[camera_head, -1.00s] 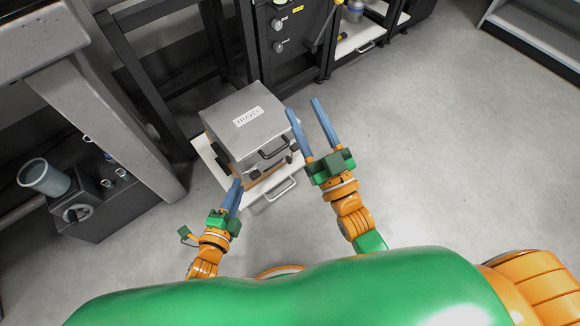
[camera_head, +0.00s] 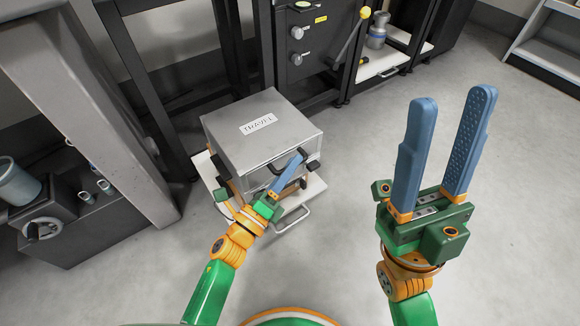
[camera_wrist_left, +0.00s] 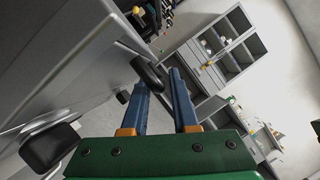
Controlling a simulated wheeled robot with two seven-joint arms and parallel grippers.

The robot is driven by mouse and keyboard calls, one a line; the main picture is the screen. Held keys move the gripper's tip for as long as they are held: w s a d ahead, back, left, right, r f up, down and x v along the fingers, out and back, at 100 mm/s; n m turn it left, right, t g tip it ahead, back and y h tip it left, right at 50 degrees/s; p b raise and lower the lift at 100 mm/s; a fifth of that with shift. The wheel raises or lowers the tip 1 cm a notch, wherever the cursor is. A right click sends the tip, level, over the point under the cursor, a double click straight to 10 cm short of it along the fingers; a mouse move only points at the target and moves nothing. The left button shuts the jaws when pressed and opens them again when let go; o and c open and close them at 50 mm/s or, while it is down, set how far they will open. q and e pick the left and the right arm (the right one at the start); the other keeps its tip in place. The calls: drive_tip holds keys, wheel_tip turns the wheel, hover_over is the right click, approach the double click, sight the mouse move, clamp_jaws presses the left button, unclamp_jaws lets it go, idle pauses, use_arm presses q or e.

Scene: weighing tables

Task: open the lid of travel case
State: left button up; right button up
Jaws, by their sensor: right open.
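The travel case (camera_head: 225,135) is a grey metal box with a white TRAVEL label (camera_head: 258,124) on its closed lid. A black handle (camera_head: 312,166) is on its front, partly hidden by my left gripper. My left gripper (camera_head: 300,156) is at the case front with its fingertips by that handle. In the left wrist view the fingers (camera_wrist_left: 160,80) are apart, with a black handle part (camera_wrist_left: 146,70) at the tips; I see no clear grip on it. My right gripper (camera_head: 452,95) is open and empty, raised well to the right of the case.
The case stands on a white tray (camera_head: 309,189) with a metal handle. A dark frame and a panel with knobs (camera_head: 296,32) stand behind. A dark bench unit (camera_head: 100,215) with a cup (camera_head: 17,183) is at the left. The floor at right is clear.

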use_arm(q)
clamp_jaws()
idle(1.3)
